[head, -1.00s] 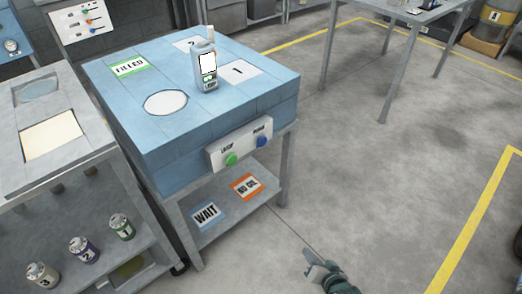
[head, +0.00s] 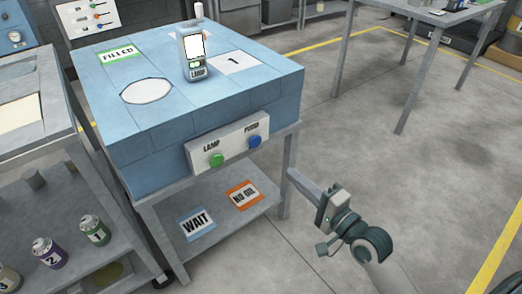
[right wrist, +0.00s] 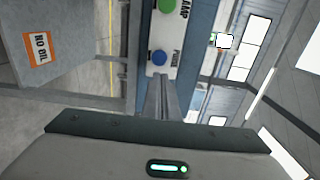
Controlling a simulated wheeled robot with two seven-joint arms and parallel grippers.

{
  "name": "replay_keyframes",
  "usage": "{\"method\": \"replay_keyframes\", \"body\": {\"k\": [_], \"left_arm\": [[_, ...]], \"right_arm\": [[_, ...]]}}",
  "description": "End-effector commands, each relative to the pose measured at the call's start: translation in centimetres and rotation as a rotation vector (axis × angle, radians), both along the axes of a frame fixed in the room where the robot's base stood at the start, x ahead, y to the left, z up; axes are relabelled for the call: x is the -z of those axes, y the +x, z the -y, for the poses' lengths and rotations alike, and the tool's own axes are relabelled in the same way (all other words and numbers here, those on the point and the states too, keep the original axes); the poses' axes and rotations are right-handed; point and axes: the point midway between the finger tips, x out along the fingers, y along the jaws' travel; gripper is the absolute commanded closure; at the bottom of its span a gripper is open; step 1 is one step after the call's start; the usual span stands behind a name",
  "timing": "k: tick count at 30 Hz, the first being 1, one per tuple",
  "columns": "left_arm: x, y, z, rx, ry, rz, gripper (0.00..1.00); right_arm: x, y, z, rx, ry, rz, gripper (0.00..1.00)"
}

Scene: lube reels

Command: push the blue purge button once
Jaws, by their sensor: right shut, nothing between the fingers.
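The blue purge button (head: 254,141) sits on the right half of a white panel (head: 228,144) on the front of the blue-topped bench. A green lamp button (head: 216,160) is to its left on the same panel. My right gripper (head: 297,178) is shut and empty, right of and below the panel, apart from the blue button. In the right wrist view the shut fingers (right wrist: 161,80) point toward the blue button (right wrist: 159,58), with the green button (right wrist: 166,5) above it. My left gripper is not in view.
A handheld device (head: 194,52) stands on the blue bench top (head: 150,115). The shelf below holds a WAIT card (head: 196,222) and an orange-bordered NO OIL card (head: 244,195). A grey cart with several cans (head: 95,230) stands at left.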

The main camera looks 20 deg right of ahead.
Motion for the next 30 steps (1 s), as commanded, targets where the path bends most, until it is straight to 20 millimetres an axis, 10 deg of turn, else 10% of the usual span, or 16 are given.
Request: {"method": "replay_keyframes", "body": {"k": [17, 30], "left_arm": [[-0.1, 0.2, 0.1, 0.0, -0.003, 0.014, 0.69], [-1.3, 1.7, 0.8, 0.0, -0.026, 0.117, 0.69]], "right_arm": [[0.1, 1.3, -0.5, 0.0, -0.002, 0.0, 1.0], [0.0, 7.4, -2.7, 0.001, -0.002, 0.002, 1.0]]}}
